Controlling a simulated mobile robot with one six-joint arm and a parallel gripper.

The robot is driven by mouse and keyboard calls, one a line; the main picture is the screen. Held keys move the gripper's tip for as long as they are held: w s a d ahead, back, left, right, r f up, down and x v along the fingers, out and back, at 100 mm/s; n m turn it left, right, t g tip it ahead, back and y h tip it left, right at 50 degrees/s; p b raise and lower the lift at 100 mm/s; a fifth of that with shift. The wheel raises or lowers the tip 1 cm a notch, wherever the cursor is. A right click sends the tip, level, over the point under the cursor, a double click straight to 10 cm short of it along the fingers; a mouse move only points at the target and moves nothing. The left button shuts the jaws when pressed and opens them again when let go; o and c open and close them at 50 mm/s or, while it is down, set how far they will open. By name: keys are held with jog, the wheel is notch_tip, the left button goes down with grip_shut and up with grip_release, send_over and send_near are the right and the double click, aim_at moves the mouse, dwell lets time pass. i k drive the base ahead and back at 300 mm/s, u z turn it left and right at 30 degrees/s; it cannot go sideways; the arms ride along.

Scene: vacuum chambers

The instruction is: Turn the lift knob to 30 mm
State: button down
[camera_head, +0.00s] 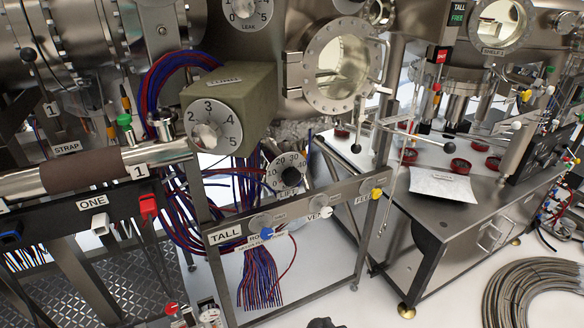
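I cannot read which number the knob points at. My gripper is not recognisable in this view.
Red and blue cables (172,80) run behind on the left. A steel rail (227,236) crosses below. A dark object (325,323) shows at the bottom edge.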

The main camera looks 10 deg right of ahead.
aim_at(291, 176)
jog(key=k, duration=1)
jog(key=u, duration=1.55)
jog(key=i, duration=0.4)
jog(key=z, duration=0.3)
